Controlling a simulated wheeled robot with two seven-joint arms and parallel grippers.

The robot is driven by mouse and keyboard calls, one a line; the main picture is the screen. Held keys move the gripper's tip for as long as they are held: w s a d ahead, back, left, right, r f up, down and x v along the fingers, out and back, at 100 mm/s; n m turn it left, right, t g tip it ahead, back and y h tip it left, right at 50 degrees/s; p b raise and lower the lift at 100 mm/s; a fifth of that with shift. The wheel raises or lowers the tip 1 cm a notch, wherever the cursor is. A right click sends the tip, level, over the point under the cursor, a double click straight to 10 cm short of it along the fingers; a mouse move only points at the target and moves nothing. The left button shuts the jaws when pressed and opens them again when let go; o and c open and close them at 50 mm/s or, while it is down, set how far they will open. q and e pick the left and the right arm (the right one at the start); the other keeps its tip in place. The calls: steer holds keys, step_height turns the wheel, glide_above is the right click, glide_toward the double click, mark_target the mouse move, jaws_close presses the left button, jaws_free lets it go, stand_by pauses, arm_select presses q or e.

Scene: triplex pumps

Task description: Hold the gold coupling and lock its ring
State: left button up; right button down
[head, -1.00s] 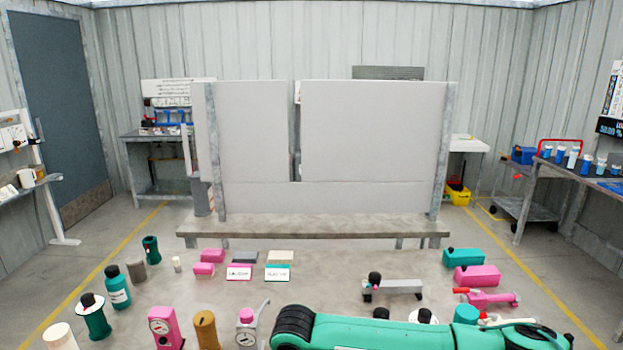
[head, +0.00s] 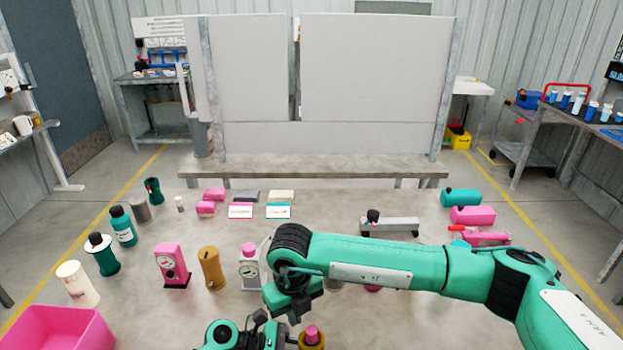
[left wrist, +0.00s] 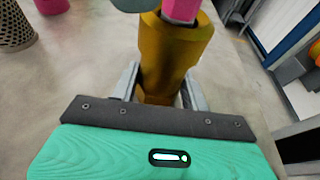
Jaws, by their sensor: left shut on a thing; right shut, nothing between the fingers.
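The gold coupling (head: 312,341) shows at the bottom edge of the head view, its lower part cut off. A pink piece (head: 312,332) stands at its top. In the left wrist view the gold body (left wrist: 172,55) sits between the two grey fingers, with the pink piece (left wrist: 182,10) above it. My left gripper (left wrist: 163,88) is shut on the gold body. In the head view my right gripper (head: 293,312) points down, shut and empty, just above and left of the pink piece. Its fingertips are hard to make out, and I cannot tell whether they touch the coupling.
Another gold cylinder (head: 211,269) stands on the table, between a pink gauge (head: 172,265) and a grey gauge (head: 249,270). Green and white parts stand farther left. A pink bin (head: 62,330) is at the lower left. The middle of the table is mostly clear.

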step_height(320, 180, up, 3)
steer(key=shift+r, duration=0.15)
arm_select(q)
steer(key=o, duration=0.8)
steer(key=shift+o, duration=0.2)
